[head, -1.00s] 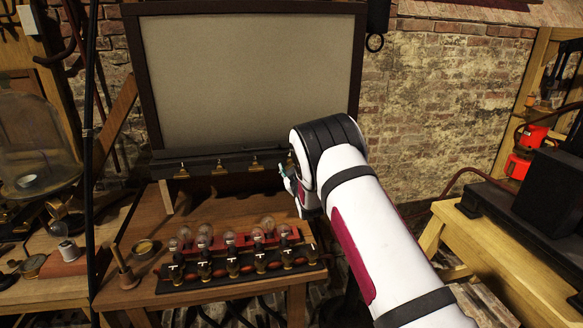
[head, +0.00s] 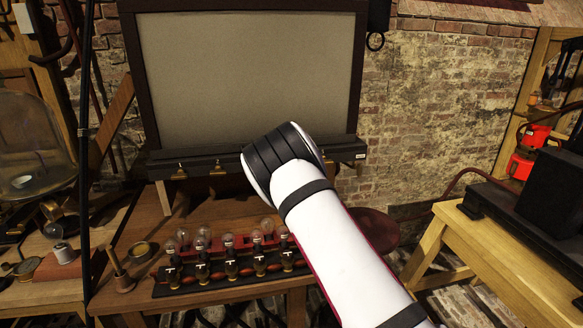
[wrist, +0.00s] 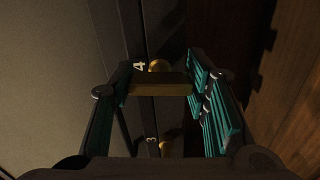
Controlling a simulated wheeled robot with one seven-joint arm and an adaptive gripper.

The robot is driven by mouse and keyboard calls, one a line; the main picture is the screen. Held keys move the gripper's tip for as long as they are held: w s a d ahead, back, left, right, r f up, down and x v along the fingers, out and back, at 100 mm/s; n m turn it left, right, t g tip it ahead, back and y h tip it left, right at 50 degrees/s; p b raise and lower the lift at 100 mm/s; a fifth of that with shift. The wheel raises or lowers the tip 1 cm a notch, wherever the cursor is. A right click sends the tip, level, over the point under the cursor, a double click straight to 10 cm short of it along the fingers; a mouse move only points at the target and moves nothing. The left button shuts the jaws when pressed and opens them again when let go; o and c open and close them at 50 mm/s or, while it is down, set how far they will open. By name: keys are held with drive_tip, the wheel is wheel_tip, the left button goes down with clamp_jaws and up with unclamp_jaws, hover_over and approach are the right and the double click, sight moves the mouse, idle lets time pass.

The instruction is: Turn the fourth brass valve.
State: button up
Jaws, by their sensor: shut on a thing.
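The fourth brass valve (wrist: 158,88) shows in the wrist view beside a white "4", with a brass bar handle and a round knob behind it. My gripper (wrist: 160,82) has its teal fingers on both sides of this handle and is shut on it. The third valve (wrist: 166,149), marked "3", is lower in the same view, partly in shadow. In the head view two brass valves (head: 182,172) (head: 217,169) show on the dark rail below the big grey panel. My arm hides my gripper and the other valves there.
A wooden table (head: 135,225) below the rail carries a row of glass bulbs and black-based switches (head: 231,266). A glass bell jar (head: 32,145) stands at the left. A yellow wooden bench (head: 440,240) with a black box is at the right.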

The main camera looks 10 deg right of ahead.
drive_tip(key=shift+n, duration=0.6)
drive_tip(key=shift+a, duration=0.1)
drive_tip(key=o, duration=1.2)
drive_tip(key=shift+c, duration=0.2)
drive_tip(key=s, duration=1.2)
